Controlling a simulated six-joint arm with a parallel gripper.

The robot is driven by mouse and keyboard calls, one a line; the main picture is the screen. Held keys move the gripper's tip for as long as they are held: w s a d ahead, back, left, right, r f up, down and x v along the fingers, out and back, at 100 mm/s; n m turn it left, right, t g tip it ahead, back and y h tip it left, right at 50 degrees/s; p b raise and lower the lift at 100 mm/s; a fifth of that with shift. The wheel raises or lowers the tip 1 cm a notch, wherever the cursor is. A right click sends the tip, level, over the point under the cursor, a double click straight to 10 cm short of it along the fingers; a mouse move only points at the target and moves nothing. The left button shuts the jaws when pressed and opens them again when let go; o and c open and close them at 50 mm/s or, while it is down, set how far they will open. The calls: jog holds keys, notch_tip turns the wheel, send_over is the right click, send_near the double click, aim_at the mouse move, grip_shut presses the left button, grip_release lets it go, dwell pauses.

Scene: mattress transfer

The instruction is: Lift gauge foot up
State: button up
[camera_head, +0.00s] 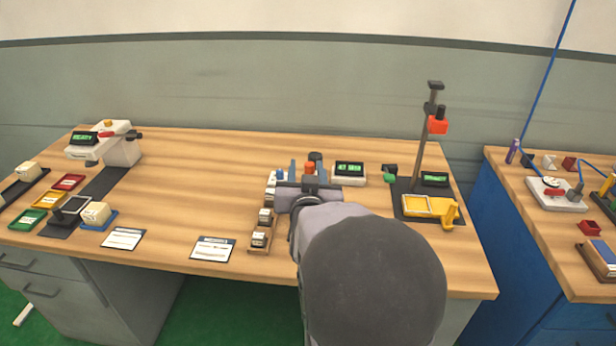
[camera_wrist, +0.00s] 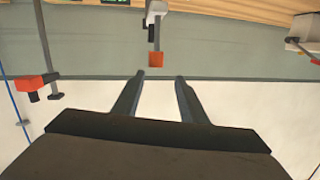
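I cannot tell for sure which part is the gauge foot. A device in the middle of the table, with an orange block (camera_head: 310,168) on a dark upright, is partly hidden by my gripper; the orange block also shows in the wrist view (camera_wrist: 155,59). My gripper (camera_head: 306,168) is beside this device in the head view. In the wrist view, my gripper (camera_wrist: 161,76) has two fingers apart with nothing between them. A tall stand (camera_head: 423,140) at the right carries a red block (camera_head: 438,125), above a yellow tray (camera_head: 418,205).
A display box (camera_head: 349,173) stands right of my gripper. A white device (camera_head: 117,147) with a red lever stands at the far left, near coloured trays (camera_head: 68,182). Wooden blocks (camera_head: 262,228) and cards (camera_head: 213,249) lie in front. The table's middle left is clear.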

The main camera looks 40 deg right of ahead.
aim_at(310, 168)
jog(key=shift+d+f+n+t+b, duration=0.35)
jog(key=shift+d+f+b, duration=0.25)
jog(key=shift+f, duration=0.3)
jog(key=shift+w+d+f+n+t+b, duration=0.35)
jog(key=shift+n+t+b, duration=0.1)
jog(key=shift+t+b, duration=0.1)
jog(key=shift+r, duration=0.1)
jog(key=shift+p+x, duration=0.8)
jog(key=shift+x, duration=2.85)
